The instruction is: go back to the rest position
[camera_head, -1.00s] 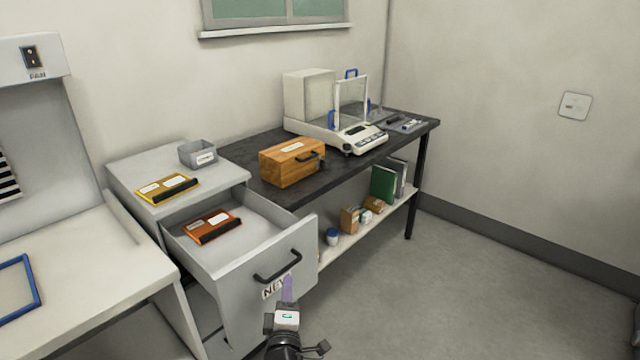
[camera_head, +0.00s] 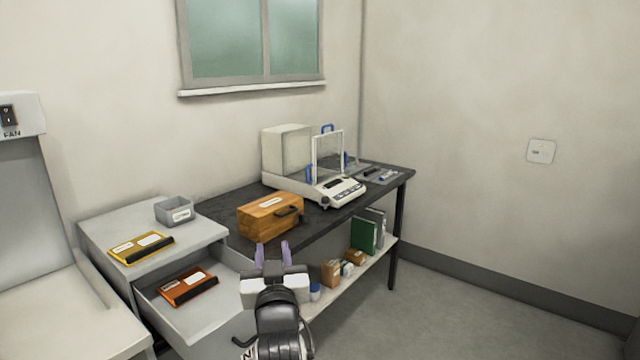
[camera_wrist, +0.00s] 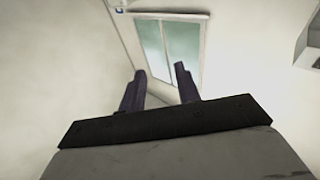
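My gripper (camera_head: 272,252) is raised in front of the open drawer's right side in the head view, its two purple fingers pointing up. The fingers stand apart with nothing between them. In the wrist view my gripper (camera_wrist: 158,82) shows two dark fingers spread apart, with the wall and window beyond.
The grey drawer (camera_head: 220,311) stands open with an orange case (camera_head: 187,286) inside. A yellow case (camera_head: 141,247) and grey bin (camera_head: 174,211) sit on the cabinet. A wooden box (camera_head: 270,216) and balance (camera_head: 313,187) stand on the dark table (camera_head: 225,207). Floor at right is clear.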

